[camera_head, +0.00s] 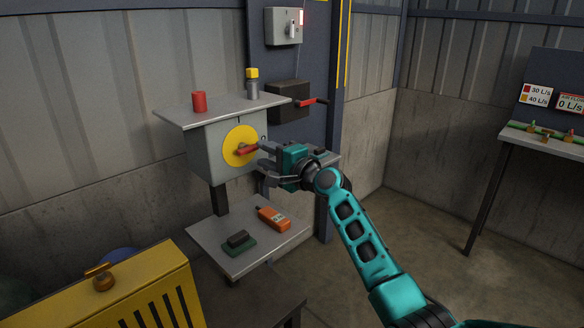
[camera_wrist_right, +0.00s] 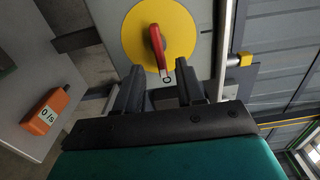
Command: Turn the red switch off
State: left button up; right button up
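The red switch (camera_head: 246,150) is a rotary handle on a round yellow plate (camera_head: 233,143), on the front of a grey box (camera_head: 207,150). In the wrist view the red handle (camera_wrist_right: 157,46) points down toward a round "O" mark (camera_wrist_right: 167,79). A short dark line mark (camera_wrist_right: 206,32) lies to the right of the plate. My right gripper (camera_head: 266,163) is in front of the box. Its fingers (camera_wrist_right: 160,88) are apart, with the handle's lower end between or just ahead of their tips. I cannot tell whether they touch it. My left gripper is not in view.
A red cylinder (camera_head: 199,102) and a yellow-topped post (camera_head: 252,82) stand on the box's top. A second red lever (camera_head: 311,102) sits on a dark wall box to the right. An orange meter (camera_head: 273,219) lies on the shelf below. A yellow cabinet (camera_head: 130,292) stands lower left.

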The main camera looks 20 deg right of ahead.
jog(key=v, duration=0.9)
jog(key=shift+s+d, duration=0.15)
jog(key=shift+s, duration=0.2)
jog(key=s+a+f+n+g+h, duration=0.1)
jog(key=s+a+f+n+g, duration=0.2)
jog(key=f, duration=0.6)
jog(key=s+a+f+n+h, duration=0.1)
jog(key=s+f+n+h, duration=0.15)
jog(key=s+f, duration=0.5)
jog(key=s+a+f+n+g, duration=0.1)
jog(key=s+a+f+n, duration=0.1)
jog(key=s+f+n, duration=0.3)
jog(key=s+a+f+n+g, duration=0.2)
jog(key=s+f+n, duration=0.4)
jog(key=s+f, duration=0.3)
jog(key=s+a, duration=0.1)
jog(key=s, duration=0.3)
jog(key=shift+a, duration=0.3)
jog(key=shift+s+f+h, duration=0.1)
jog(key=shift+h, duration=0.25)
